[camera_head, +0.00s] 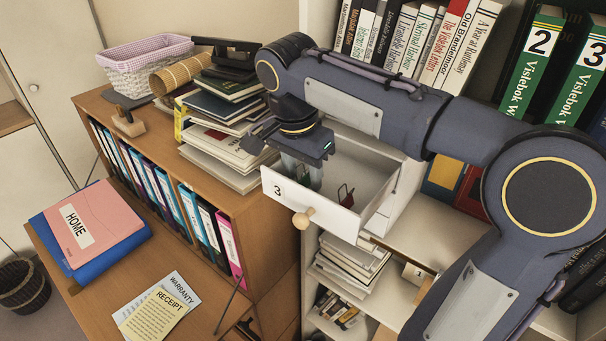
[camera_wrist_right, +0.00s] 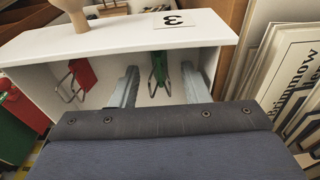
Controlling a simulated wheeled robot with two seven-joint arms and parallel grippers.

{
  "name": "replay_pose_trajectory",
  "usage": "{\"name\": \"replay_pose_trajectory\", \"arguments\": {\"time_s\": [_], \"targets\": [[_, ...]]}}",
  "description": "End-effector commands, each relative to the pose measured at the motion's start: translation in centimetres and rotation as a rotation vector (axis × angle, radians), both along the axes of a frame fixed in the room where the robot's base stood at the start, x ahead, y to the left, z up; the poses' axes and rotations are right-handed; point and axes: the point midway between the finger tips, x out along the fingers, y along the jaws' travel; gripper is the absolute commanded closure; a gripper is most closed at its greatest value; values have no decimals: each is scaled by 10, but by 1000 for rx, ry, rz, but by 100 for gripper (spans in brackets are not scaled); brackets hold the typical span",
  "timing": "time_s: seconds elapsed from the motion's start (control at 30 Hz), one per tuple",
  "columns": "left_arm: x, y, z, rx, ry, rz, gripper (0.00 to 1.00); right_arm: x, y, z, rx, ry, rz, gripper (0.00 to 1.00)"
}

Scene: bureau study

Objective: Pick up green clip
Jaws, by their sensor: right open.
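The green clip (camera_wrist_right: 160,72) lies inside an open white drawer marked 3 (camera_wrist_right: 134,40), near its front panel, in the right wrist view. My right gripper (camera_wrist_right: 159,84) is open, with one finger on each side of the clip and nothing gripped. In the head view the right gripper (camera_head: 302,172) reaches down into the drawer (camera_head: 283,193), and its fingers mostly hide the green clip. A red clip (camera_wrist_right: 78,76) lies apart from the fingers; it also shows in the head view (camera_head: 346,195). My left gripper is not in view.
The drawer's walls and front, with a round wooden knob (camera_head: 303,218), surround the fingers closely. A stack of books (camera_head: 222,155) stands left of the drawer. Upright books (camera_head: 420,45) and binders (camera_head: 535,60) stand behind the arm. Papers (camera_head: 155,315) lie at the lower left.

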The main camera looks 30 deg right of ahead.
Motion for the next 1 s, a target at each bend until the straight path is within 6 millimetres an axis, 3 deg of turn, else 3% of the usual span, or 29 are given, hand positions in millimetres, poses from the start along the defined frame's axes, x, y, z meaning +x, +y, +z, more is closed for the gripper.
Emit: {"name": "replay_pose_trajectory", "arguments": {"time_s": [0.23, 0.57, 1.0], "targets": [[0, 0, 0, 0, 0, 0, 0, 0, 0, -3, 0, -1, 0, 58], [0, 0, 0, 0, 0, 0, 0, 0, 0, -2, 0, -1, 0, 100], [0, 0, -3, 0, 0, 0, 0, 1, 0, 5, 1, -2, 1, 100]]}}
